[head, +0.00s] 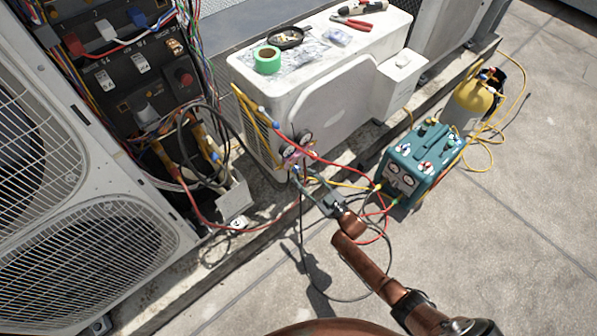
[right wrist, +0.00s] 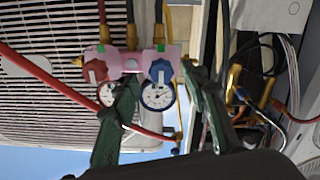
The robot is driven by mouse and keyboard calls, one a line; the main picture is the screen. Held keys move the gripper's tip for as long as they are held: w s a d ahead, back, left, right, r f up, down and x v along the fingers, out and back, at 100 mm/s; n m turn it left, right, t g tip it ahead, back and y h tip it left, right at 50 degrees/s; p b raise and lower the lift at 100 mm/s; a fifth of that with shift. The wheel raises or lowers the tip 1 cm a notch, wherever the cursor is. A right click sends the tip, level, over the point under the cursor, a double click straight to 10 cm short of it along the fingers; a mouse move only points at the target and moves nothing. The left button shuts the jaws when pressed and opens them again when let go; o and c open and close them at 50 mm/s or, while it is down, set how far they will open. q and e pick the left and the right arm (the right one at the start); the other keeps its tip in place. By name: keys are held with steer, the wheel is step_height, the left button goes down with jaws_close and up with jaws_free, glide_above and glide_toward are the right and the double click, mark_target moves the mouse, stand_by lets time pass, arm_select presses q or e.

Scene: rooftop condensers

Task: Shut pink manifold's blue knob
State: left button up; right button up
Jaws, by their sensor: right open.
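The pink manifold (right wrist: 128,58) hangs in front of a grille and fills the upper middle of the right wrist view; in the head view (head: 291,153) it is small, at the front corner of the white unit. Its blue knob (right wrist: 161,71) sits at its right end, above a blue-rimmed gauge (right wrist: 157,95). Its red knob (right wrist: 96,71) is at the left end. My right gripper (right wrist: 160,78) is open, its fingers either side of the blue knob in the picture; I cannot tell whether they touch it. In the head view my right gripper (head: 299,174) reaches the manifold. My left gripper is not in view.
Red and yellow hoses loop around the manifold. The white unit (head: 340,100) carries green tape (head: 267,60) and tools. A teal machine (head: 418,160) and yellow cylinder (head: 468,105) stand at right. An open wiring panel (head: 130,60) is at left. Concrete is clear at lower right.

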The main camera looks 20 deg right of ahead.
steer(key=v, duration=0.6)
steer(key=shift+s, duration=0.25)
steer(key=shift+d, duration=0.1)
